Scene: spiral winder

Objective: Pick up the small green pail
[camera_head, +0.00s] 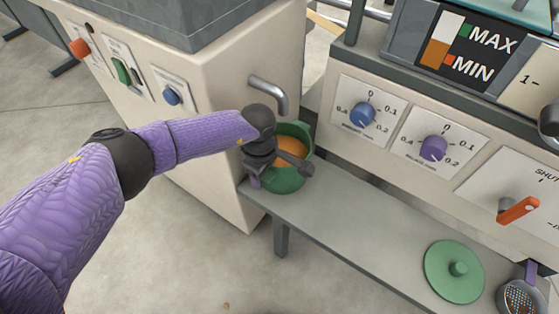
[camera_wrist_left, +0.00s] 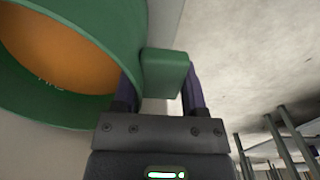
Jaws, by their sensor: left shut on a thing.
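The small green pail (camera_head: 289,182) stands upright at the left end of the grey shelf, below the bent metal spout. It has orange contents (camera_head: 290,152). My left gripper (camera_head: 262,172) is at the pail's near left side and hides part of it. In the left wrist view, the pail's green wall (camera_wrist_left: 132,30) and orange inside (camera_wrist_left: 60,50) fill the upper left. A green block-like handle (camera_wrist_left: 165,72) on its side sits between the two fingers of my left gripper (camera_wrist_left: 160,90), which is shut on it. My right gripper is not in view.
The metal spout (camera_head: 270,92) hangs just above the pail. The grey shelf (camera_head: 345,215) is bare up to a green lid (camera_head: 454,271) and a strainer (camera_head: 520,297) at its right. The panel with knobs (camera_head: 433,149) rises behind the shelf.

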